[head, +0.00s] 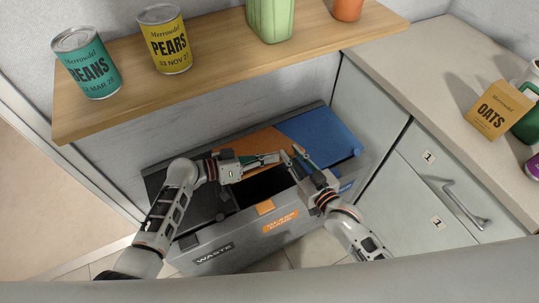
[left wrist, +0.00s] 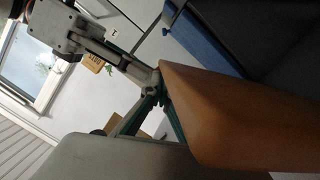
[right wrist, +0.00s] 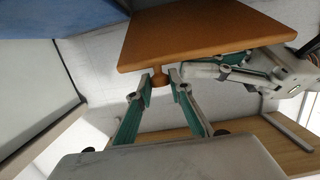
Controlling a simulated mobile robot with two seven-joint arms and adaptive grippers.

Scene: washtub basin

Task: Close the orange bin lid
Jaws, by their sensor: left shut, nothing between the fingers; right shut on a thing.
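The orange bin lid (head: 252,143) is raised at the back of the waste unit, with a dark opening (head: 265,184) in front of it. Its panel fills the right of the left wrist view (left wrist: 235,115) and the top of the right wrist view (right wrist: 200,38). My right gripper (head: 291,155) is shut on the lid's small orange knob (right wrist: 158,77), one finger on each side. My left gripper (head: 279,157) is shut and empty beside the lid's edge; I cannot tell whether it touches. My arms hide part of the opening.
A blue lid (head: 322,134) is to the right and a black lid (head: 192,200) to the left. A wooden shelf (head: 235,50) with cans overhangs the back. Drawers (head: 440,190) and a counter (head: 430,75) stand on the right.

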